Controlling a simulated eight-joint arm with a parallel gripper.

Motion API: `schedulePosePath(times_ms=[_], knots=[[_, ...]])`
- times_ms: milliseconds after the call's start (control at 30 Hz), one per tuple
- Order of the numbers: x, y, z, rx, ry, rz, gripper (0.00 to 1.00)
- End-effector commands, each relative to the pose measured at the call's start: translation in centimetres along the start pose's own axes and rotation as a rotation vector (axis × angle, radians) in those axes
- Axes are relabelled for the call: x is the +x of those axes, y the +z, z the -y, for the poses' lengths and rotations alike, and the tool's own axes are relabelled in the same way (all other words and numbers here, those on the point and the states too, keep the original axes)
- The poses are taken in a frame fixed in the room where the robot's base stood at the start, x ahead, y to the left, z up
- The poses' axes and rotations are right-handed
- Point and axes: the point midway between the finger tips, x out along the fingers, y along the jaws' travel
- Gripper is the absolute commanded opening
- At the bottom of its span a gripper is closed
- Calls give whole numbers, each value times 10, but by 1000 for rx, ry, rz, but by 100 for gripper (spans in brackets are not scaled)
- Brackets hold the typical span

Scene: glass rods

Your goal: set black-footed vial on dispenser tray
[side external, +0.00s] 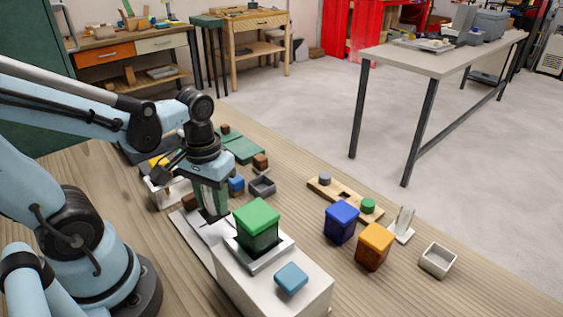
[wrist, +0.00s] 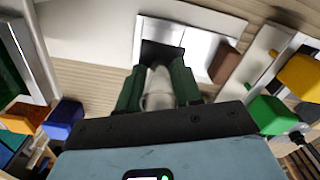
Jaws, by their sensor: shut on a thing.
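My gripper (side external: 212,203) has green fingers pointing down and is shut on the black-footed vial. In the wrist view my gripper (wrist: 158,90) holds the vial's pale, clear body (wrist: 158,84) between its fingers, with the dark foot (wrist: 160,53) beyond. In the side view the fingers mostly hide the vial, and a dark patch shows at their tips. A flat, pale metal plate, which looks like the dispenser tray (side external: 191,226), lies below the gripper beside a white housing (side external: 250,283). The plate also shows in the wrist view (wrist: 198,45). I cannot tell whether the foot touches it.
A brown block (wrist: 225,63) is near the plate.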

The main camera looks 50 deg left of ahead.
Motion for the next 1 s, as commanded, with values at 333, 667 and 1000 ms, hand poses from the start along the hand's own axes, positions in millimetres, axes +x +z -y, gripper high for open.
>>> schedulePosePath(times_ms=[333,667,1000], knots=[[28,-1,0,0,0,0,0],[45,0,0,0,0,0,0],[47,0,0,0,0,0,0]])
